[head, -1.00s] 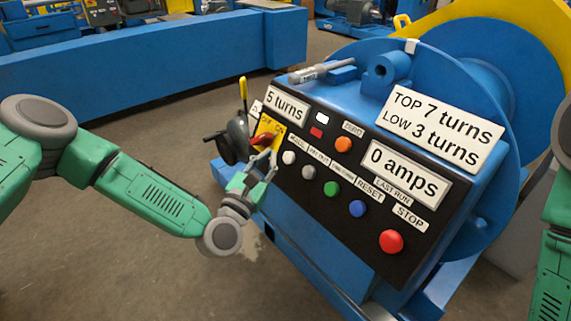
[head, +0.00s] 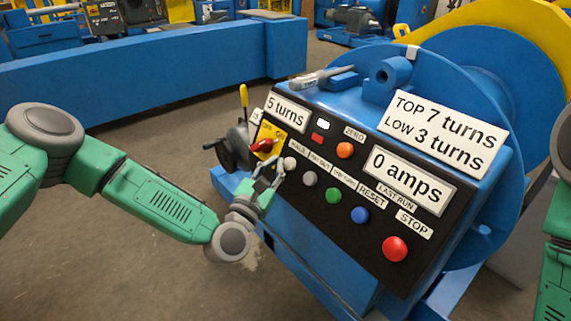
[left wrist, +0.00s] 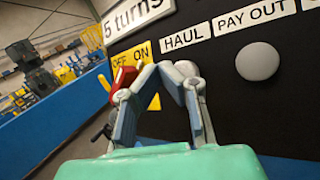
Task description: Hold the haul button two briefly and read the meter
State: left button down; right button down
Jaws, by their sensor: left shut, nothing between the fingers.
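The winch's black control panel (head: 330,225) carries a white button (head: 290,163) below the HAUL label. It also shows in the left wrist view (left wrist: 187,68), partly hidden by my fingers. My left gripper (head: 275,167) is shut and empty, its tips at or just left of this button; I cannot tell whether they touch. In the left wrist view my left gripper (left wrist: 160,72) overlaps the button's lower left. The turns meter (head: 286,112) reads 5 turns and the amps meter (head: 408,179) reads 0 amps. My right gripper is out of view.
A red switch handle (head: 262,145) on a yellow OFF/ON plate is close left of my fingers. Grey (head: 310,178), green (head: 333,195), blue (head: 360,214) and red STOP (head: 395,249) buttons run down to the right. A sign (head: 443,133) says TOP 7 turns, LOW 3 turns.

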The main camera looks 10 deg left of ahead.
pick_arm(q)
jog(key=shift+d+r, duration=0.1)
jog(key=shift+d, duration=0.3)
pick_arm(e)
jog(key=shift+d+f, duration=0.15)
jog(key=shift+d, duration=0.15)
pick_arm(q)
jog(key=shift+a, duration=0.35)
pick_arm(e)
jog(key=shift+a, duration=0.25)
pick_arm(q)
jog(key=shift+w+d+b, duration=0.25)
jog(key=shift+d+b, duration=0.25)
jog(key=shift+d, duration=0.1)
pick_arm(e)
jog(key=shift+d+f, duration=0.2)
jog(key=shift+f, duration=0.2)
pick_arm(q)
jog(key=shift+a+f, duration=0.15)
jog(key=shift+f, duration=0.05)
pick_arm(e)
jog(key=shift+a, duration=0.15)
